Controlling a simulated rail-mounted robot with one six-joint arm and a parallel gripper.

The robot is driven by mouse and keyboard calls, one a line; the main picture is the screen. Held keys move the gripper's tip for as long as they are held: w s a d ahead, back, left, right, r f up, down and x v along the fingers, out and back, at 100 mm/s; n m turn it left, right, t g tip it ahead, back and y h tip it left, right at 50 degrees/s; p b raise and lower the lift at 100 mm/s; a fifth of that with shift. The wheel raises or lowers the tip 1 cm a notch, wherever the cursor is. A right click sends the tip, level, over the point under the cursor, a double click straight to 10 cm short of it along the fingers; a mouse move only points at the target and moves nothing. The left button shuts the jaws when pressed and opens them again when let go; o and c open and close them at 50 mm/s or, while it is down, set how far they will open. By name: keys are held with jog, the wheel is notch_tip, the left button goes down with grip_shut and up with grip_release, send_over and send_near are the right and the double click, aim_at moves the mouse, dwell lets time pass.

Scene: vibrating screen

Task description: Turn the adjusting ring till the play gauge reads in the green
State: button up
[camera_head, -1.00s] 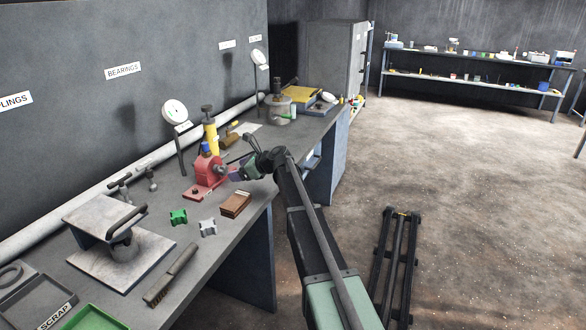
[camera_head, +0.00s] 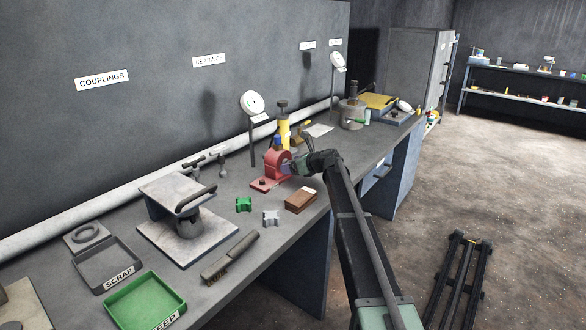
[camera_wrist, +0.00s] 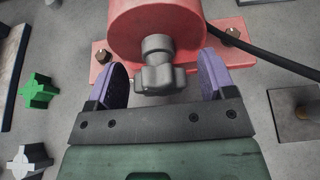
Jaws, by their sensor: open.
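A red housing (camera_head: 275,162) on a flat red foot stands on the bench; it also fills the top of the wrist view (camera_wrist: 185,18). From its face a grey stub with a lobed end (camera_wrist: 158,78) sticks out, perhaps the adjusting ring. My gripper (camera_wrist: 164,80) is open, its purple-padded fingers on both sides of the lobed end, with gaps visible. In the head view my gripper (camera_head: 294,166) is at the housing's right side. A white round dial (camera_head: 252,104) on a post stands behind, perhaps the play gauge; its reading is too small to tell.
A yellow cylinder (camera_head: 283,131) stands behind the housing. A brush (camera_head: 230,257) and a green tray (camera_head: 145,301) are nearer. A dark cable (camera_wrist: 270,57) runs beside the housing.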

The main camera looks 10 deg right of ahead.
jog(key=c, duration=0.9)
jog(key=shift+s+n, duration=0.1)
jog(key=shift+n, duration=0.2)
jog(key=shift+s+n+t+h, duration=0.1)
jog(key=shift+n+t+h, duration=0.45)
jog(key=shift+n, duration=0.45)
jog(key=shift+f+n+t+h+b, duration=0.15)
jog(key=shift+n+t+h+b, duration=0.3)
jog(key=shift+n+t+b, duration=0.55)
jog(key=n+t+b, duration=0.1)
jog(key=n, duration=0.2)
jog(key=shift+a+h, duration=0.1)
jog(key=shift+h, duration=0.2)
jog(key=shift+n+t+b, duration=0.45)
jog(key=shift+n+b, duration=0.25)
jog(key=shift+n, duration=0.4)
